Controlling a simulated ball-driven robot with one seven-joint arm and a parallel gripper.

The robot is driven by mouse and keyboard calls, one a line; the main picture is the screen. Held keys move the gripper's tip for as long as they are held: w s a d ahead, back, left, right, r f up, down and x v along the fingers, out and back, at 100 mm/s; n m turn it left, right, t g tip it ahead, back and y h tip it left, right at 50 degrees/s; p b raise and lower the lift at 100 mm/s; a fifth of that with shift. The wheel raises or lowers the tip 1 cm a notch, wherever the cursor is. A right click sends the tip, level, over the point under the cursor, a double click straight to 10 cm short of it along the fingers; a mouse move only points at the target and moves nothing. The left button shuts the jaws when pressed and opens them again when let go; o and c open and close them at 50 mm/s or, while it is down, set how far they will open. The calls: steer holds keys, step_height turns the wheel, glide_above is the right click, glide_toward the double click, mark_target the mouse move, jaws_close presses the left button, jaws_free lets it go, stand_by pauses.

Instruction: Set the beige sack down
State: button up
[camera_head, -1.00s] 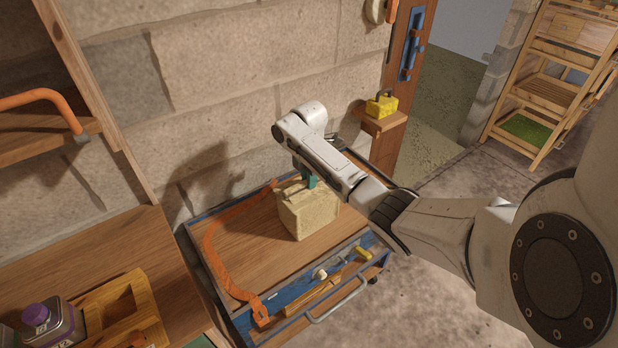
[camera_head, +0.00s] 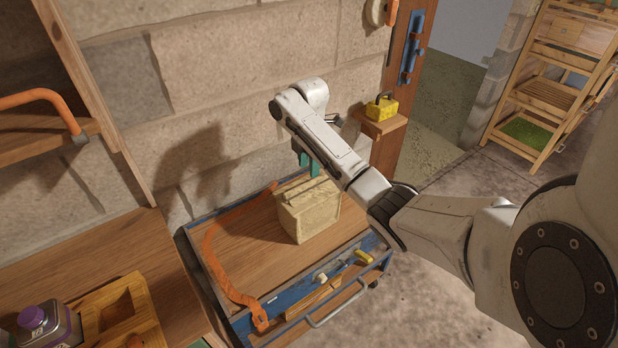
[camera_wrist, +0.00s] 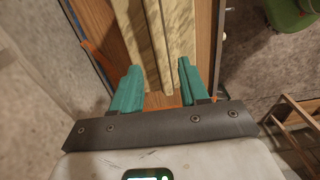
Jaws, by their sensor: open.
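The beige sack (camera_head: 309,212) stands upright on the wooden top of a blue-framed cart, towards its right side. My gripper (camera_head: 309,165) is above the sack in the head view, its teal fingers apart and clear of the sack's top. In the wrist view the open fingers (camera_wrist: 157,82) are on either side of the near end of the sack's ridged top (camera_wrist: 160,40), with nothing held between them. The sack's far side is hidden in the head view.
The cart top (camera_head: 245,245) is bare to the sack's left. An orange strap (camera_head: 212,258) lies along its left edge. A yellow block with a handle (camera_head: 381,107) sits on a small shelf behind. A stone wall stands close behind the cart.

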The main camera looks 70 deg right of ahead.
step_height(320, 180, up, 6)
steer(key=p, duration=0.2)
steer(key=shift+f+p, duration=0.25)
steer(key=shift+p, duration=0.05)
steer(key=w+a+f+m+t, duration=0.1)
steer(key=w+a+f, duration=0.15)
steer(key=a, duration=0.45)
steer(key=w+a+f+m+y, duration=0.1)
steer(key=a+f, duration=0.2)
steer(key=a, duration=0.4)
steer(key=w+a+f+m+t, duration=0.1)
steer(key=w+a+f, duration=0.1)
steer(key=a, duration=0.5)
steer(key=s+a+f+m+y, duration=0.1)
steer(key=s+a+f+m, duration=0.15)
steer(key=a, duration=0.35)
steer(key=s+a+f+m, duration=0.1)
steer(key=s+a+f, duration=0.15)
steer(key=a, duration=0.35)
steer(key=s+a+m+g+h, duration=0.1)
steer(key=s+m, duration=0.5)
steer(key=s, duration=1.2)
steer(key=shift+a+f+h, duration=0.45)
steer(key=shift+a+h, duration=0.15)
